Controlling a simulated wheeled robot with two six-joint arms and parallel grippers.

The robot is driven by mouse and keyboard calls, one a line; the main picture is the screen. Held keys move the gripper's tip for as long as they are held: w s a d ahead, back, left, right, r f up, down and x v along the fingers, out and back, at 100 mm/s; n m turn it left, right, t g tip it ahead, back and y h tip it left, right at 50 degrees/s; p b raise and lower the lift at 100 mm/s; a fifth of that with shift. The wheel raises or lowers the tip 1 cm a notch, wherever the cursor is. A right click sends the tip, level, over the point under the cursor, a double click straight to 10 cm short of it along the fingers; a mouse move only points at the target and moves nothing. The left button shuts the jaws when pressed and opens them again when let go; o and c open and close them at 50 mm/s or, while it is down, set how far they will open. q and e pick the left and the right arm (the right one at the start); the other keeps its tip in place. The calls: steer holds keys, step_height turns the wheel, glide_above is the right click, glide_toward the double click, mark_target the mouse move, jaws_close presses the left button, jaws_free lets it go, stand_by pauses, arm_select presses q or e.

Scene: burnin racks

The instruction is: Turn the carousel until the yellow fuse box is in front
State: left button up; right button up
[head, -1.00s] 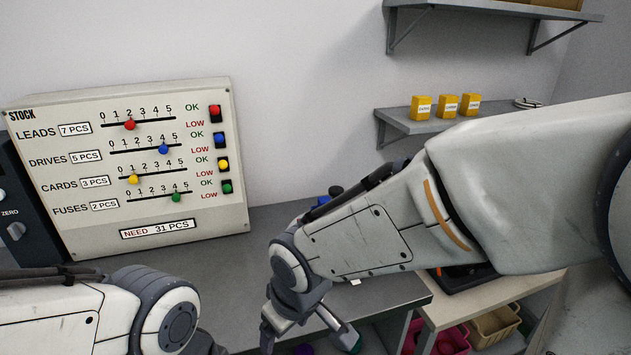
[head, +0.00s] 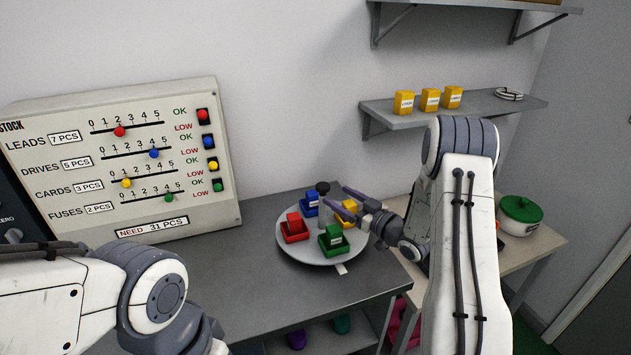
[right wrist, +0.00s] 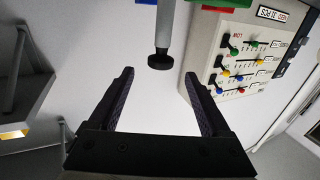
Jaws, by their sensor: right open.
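The carousel (head: 290,248) is a round grey disc on the bench, with a white tab (head: 341,268) at its front edge. It carries a red box (head: 294,230), a blue box (head: 311,204), the yellow fuse box (head: 348,210) and a green box (head: 333,242). The green box is nearest the tab; the yellow one is at the back right, partly behind my gripper. A post with a dark knob (head: 322,188) rises from the middle. My right gripper (head: 341,200) is open and empty. In the right wrist view the knob (right wrist: 160,60) lies between and beyond the fingertips. My left gripper's fingers are out of view.
A stock panel (head: 120,165) with coloured sliders stands at the back left of the bench (head: 240,290). A wall shelf (head: 450,112) holds yellow boxes. A green-lidded pot (head: 520,215) stands on a side table to the right. The bench left of the carousel is clear.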

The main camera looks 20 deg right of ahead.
mark_target(318, 184)
steer(key=p+x, duration=0.3)
steer(key=x, duration=0.7)
steer(key=shift+w+a, duration=0.1)
jaws_close()
